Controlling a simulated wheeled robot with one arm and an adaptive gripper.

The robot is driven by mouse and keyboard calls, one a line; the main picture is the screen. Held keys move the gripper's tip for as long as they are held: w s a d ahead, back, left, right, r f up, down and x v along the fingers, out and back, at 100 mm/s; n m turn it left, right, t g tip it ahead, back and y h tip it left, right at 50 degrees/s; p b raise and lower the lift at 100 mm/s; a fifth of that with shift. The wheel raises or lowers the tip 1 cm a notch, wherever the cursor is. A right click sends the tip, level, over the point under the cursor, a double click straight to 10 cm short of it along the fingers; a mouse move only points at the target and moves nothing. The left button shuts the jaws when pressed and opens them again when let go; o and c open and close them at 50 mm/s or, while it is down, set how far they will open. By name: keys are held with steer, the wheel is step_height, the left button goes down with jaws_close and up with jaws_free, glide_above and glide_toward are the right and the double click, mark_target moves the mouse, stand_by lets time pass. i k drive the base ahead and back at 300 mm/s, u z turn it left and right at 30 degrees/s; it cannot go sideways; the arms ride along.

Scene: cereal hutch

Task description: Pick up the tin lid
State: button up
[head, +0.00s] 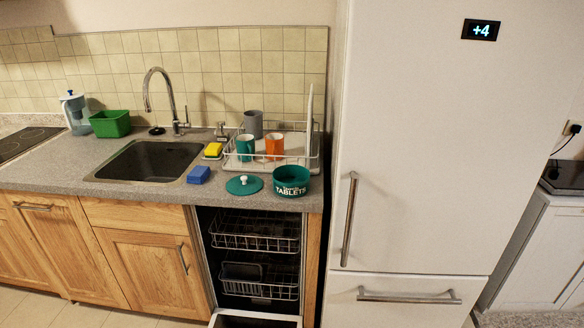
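The tin lid (244,186) is a round teal disc with a pale knob on top. It lies flat on the grey countertop (130,174), near the front edge, right of the sink. The teal tin (291,182), marked "TABLETS", stands just to its right, a small gap apart. My gripper does not show in the head view.
A blue block (199,174) and a yellow sponge (213,150) lie left of the lid. Behind it is a dish rack (307,152) with several cups. Below, the dishwasher (254,320) stands open. The tall fridge (430,150) bounds the right side.

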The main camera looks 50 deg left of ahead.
mark_target(242, 185)
steer(key=i, duration=1.85)
steer(key=u, duration=3.8)
steer(key=i, duration=1)
